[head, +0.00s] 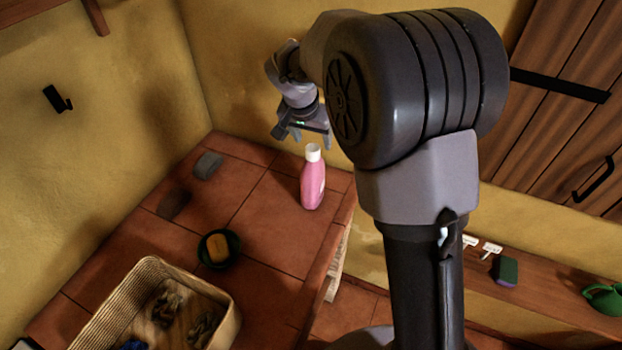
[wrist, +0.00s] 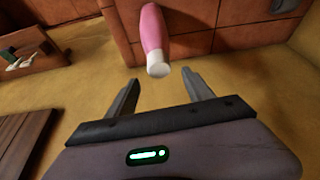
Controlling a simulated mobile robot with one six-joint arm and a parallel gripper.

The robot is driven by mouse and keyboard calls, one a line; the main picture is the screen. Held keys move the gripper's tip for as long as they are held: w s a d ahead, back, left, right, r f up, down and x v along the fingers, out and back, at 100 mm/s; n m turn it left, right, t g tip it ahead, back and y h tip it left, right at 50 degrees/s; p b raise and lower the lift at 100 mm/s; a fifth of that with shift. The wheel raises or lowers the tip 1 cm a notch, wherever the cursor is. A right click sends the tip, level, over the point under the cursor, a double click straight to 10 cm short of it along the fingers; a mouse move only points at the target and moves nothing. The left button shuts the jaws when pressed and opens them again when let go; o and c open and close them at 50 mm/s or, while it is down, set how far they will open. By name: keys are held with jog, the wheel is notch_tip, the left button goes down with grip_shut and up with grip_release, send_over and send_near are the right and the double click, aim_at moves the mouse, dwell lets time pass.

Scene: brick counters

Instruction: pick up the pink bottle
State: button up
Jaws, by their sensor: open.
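The pink bottle (head: 313,183) with a white cap stands upright on the red tiled counter (head: 265,205), near its right edge. My gripper (head: 306,141) is at the back of the counter, just behind and above the bottle in the head view. In the wrist view the pink bottle (wrist: 154,32) shows with its cap toward me, beyond the fingertips of my gripper (wrist: 162,90) and roughly in line with the gap between them. The fingers are open and empty, apart from the bottle.
A wicker basket (head: 224,302) with dark items is at the front left. A dark green bowl (head: 231,240) holds a yellow block. A grey block (head: 208,165) lies near the left wall. On the right a lower wooden shelf holds a sponge (head: 506,271) and a green pot (head: 605,298).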

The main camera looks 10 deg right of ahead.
aim_at(312, 176)
jog(key=x, duration=0.2)
jog(key=b+x, duration=0.1)
jog(key=x, duration=0.2)
jog(key=b+x, duration=0.1)
jog(key=x, duration=0.1)
jog(key=shift+s+a+f, duration=0.2)
jog(key=shift+s+f, duration=0.05)
jog(key=shift+f, duration=0.15)
jog(key=shift+w, duration=0.15)
jog(key=shift+r, duration=0.1)
jog(key=c, duration=0.3)
grip_shut()
